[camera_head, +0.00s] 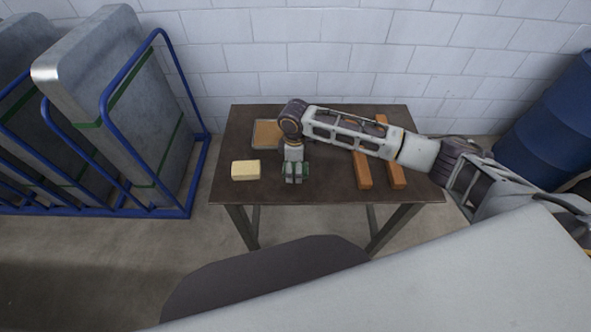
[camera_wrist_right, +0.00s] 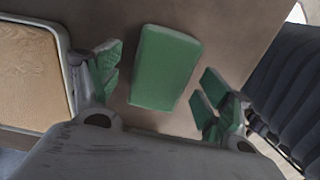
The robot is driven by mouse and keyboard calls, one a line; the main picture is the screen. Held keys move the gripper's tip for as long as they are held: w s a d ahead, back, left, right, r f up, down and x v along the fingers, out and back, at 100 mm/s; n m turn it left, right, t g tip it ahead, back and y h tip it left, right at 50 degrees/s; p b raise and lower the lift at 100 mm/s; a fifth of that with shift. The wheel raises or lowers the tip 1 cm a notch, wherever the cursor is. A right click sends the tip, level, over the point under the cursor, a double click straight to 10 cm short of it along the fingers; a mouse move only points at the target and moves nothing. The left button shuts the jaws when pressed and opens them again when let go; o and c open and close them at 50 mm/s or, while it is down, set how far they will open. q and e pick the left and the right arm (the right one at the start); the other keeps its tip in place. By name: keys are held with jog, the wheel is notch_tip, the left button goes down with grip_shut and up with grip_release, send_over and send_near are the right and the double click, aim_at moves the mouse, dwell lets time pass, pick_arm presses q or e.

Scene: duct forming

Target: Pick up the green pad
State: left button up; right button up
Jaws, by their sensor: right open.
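The green pad (camera_wrist_right: 165,67) is a rounded rectangular block lying on the brown table top. In the right wrist view it sits between the two spread, green-faced fingers of my right gripper (camera_wrist_right: 160,72), with a gap on each side. In the head view my right gripper (camera_head: 296,173) points down over the middle of the table. There the gripper covers the pad, and I cannot tell pad from green fingers. My right gripper is open and empty. My left gripper is not in view.
The table (camera_head: 328,190) also bears a pale yellow block (camera_head: 245,170), a shallow tray (camera_head: 257,134) with a tan panel, and two orange-brown bars (camera_head: 362,172). A blue rack (camera_head: 187,207) with grey slabs stands left. A blue barrel (camera_head: 550,120) stands right.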

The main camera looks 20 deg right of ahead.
jog(key=shift+f, duration=0.4)
jog(key=c, duration=1.1)
jog(key=shift+r, duration=5.05)
jog(key=o, duration=0.3)
jog(key=shift+c, duration=1)
